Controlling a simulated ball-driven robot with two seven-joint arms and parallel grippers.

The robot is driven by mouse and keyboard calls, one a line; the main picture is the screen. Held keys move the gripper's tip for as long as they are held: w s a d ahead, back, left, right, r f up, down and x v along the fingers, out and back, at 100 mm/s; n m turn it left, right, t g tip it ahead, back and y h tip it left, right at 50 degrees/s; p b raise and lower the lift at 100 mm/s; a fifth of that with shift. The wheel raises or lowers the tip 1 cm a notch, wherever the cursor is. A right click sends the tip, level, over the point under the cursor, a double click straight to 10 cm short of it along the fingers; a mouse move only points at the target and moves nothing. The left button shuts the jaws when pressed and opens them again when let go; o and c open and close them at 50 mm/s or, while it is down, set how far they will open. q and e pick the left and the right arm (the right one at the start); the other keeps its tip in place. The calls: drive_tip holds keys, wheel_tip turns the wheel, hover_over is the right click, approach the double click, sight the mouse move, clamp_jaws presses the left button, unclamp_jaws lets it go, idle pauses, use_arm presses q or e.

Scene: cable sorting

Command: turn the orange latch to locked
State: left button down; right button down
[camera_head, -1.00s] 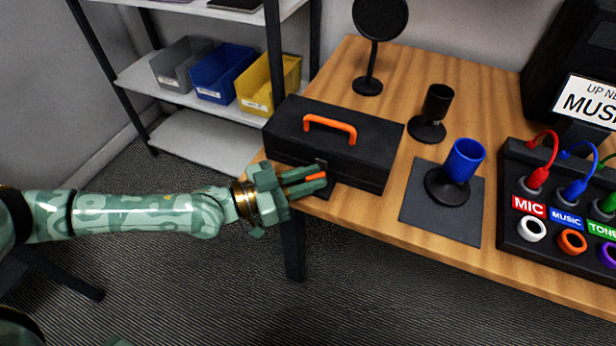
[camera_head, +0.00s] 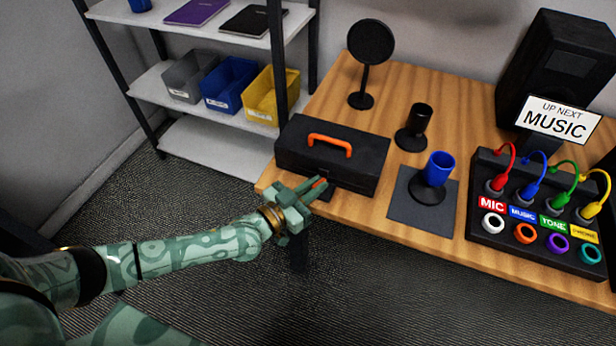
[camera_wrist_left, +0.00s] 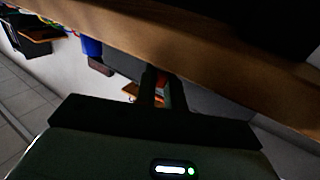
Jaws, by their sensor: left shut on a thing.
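The black case (camera_head: 345,163) with an orange handle (camera_head: 330,142) sits on the wooden desk's left end. The orange latch (camera_head: 320,183) is at the case's front, low down, and only a small part of it shows between my fingers. My left gripper (camera_head: 319,187) is shut on the latch. In the left wrist view a red-orange bit (camera_wrist_left: 162,90) shows between the two dark fingers. The latch's exact angle is mostly hidden. My right gripper is not in view.
A blue cup (camera_head: 438,166) on a dark stand, a black cup (camera_head: 418,120) and a round black screen on a stand (camera_head: 371,45) are on the desk. A cable panel (camera_head: 535,240) is at right. Shelves with bins (camera_head: 228,85) stand behind at left.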

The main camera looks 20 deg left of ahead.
use_arm(q)
drive_tip(key=n+y+p, duration=0.1)
drive_tip(key=t+y+p, duration=0.1)
drive_tip(key=n+y+p, duration=0.1)
drive_tip(key=shift+s+d+r+n+t, duration=0.15)
drive_tip(key=shift+d+r+n+t, duration=0.15)
drive_tip(key=shift+d+f+n+t+y+p, duration=0.15)
drive_tip(key=shift+n+y+p, duration=0.45)
drive_tip(key=shift+y, duration=0.5)
drive_tip(key=shift+a+f+n+t+y+p, duration=0.15)
drive_tip(key=shift+n+y+p, duration=0.4)
drive_tip(key=shift+y, duration=0.55)
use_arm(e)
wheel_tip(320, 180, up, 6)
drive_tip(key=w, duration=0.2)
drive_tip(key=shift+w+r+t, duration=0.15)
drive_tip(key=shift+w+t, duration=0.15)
use_arm(q)
drive_tip(key=shift+d+n+y, duration=0.1)
drive_tip(key=shift+n+y, duration=0.15)
drive_tip(key=shift+y, duration=0.05)
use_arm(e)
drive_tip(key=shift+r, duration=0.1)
use_arm(q)
drive_tip(key=c, duration=1.8)
unclamp_jaws()
drive_tip(key=shift+o, duration=0.2)
